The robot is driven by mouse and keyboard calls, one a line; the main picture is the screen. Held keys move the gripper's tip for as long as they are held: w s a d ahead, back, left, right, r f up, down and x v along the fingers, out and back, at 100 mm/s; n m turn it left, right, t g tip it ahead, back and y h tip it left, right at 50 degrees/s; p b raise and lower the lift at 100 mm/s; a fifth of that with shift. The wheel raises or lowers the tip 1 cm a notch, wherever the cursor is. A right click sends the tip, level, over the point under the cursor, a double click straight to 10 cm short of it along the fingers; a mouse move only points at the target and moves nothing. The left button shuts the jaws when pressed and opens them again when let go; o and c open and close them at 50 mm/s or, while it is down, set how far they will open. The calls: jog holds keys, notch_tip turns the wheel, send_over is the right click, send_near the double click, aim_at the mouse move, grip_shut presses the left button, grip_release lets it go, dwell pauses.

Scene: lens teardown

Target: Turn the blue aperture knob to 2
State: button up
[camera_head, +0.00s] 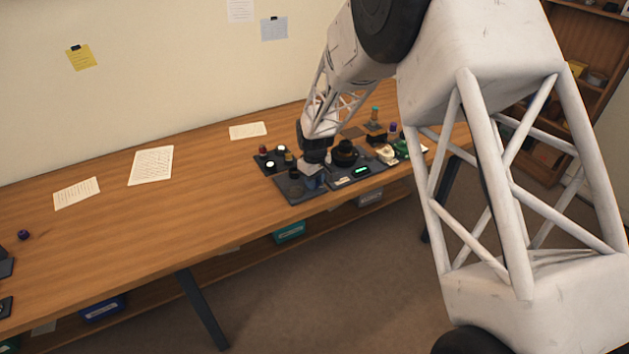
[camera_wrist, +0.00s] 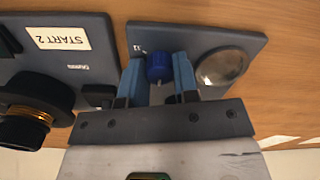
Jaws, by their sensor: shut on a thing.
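The blue aperture knob (camera_wrist: 158,66) stands on a dark grey plate (camera_wrist: 200,38) in the wrist view. My gripper (camera_wrist: 159,78) has one blue finger on each side of it and is shut on it. A small pale mark shows on the plate by the knob, but I cannot read it, and the knob's setting is unclear. In the head view my gripper (camera_head: 314,181) reaches down to the front dark module on the bench, and the knob there cannot be told apart from the fingers.
A round glassy dome (camera_wrist: 222,66) is on the same plate, right of the knob. Left is a second dark plate with a "START 2" label (camera_wrist: 57,36) and a black cylinder (camera_wrist: 36,110). Several other modules crowd the bench to the right. The bench (camera_head: 190,215) is mostly clear at left.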

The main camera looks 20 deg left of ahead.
dwell(0.4)
jog(key=o, duration=0.9)
jog(key=shift+r, duration=0.1)
jog(key=shift+r, duration=3.85)
